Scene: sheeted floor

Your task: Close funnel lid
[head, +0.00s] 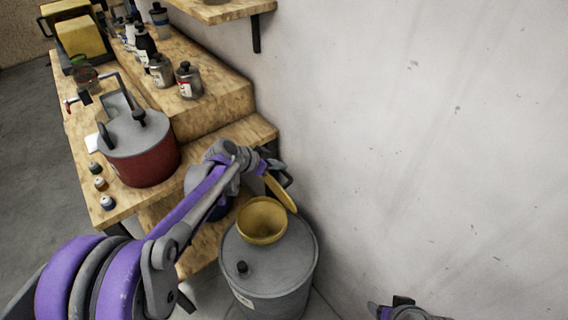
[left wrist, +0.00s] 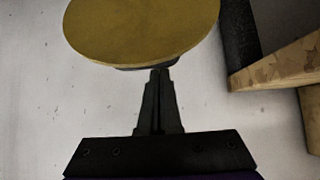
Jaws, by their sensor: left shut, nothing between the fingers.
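The yellow funnel (head: 262,222) sits on top of a grey drum (head: 270,275). Its yellow lid (head: 281,193) stands raised and steeply tilted at the funnel's back right edge, so the funnel is open. In the left wrist view the lid (left wrist: 142,30) is a yellow disc across the top. My left gripper (head: 284,174) is beside the raised lid at its upper end, close to the wall. Its fingers (left wrist: 160,75) are together and empty, just below the lid's edge in the wrist view; I cannot tell if they touch it.
A wooden stepped bench (head: 215,100) stands left of the drum, with a red pot (head: 145,165) and several bottles on it. The white wall (head: 420,130) is close behind and right of the drum. Part of my right arm shows at the bottom right.

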